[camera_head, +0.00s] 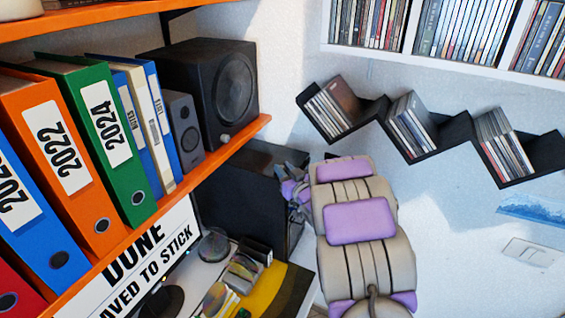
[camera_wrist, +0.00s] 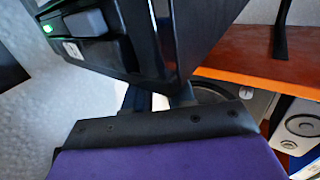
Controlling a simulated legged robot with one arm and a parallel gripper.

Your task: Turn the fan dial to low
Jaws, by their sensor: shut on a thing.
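A dark upright box (camera_head: 235,185) stands below the orange shelf. In the wrist view, a black housing (camera_wrist: 150,35) with a green light and a grey button fills the top; I take it to be the fan's body. My arm reaches away from the camera, and my gripper (camera_head: 294,186) is at the right side of the dark box. In the wrist view my gripper (camera_wrist: 160,98) is close up against the lower edge of the black housing, its fingers shut. The fan dial itself is hidden at the fingertips, and its setting cannot be read.
An orange shelf (camera_head: 222,158) with several binders and speakers (camera_head: 210,95) runs along the left, close to my arm. Below it is a cluttered desk (camera_head: 205,268). A black zigzag shelf (camera_head: 455,133) with discs hangs on the right wall.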

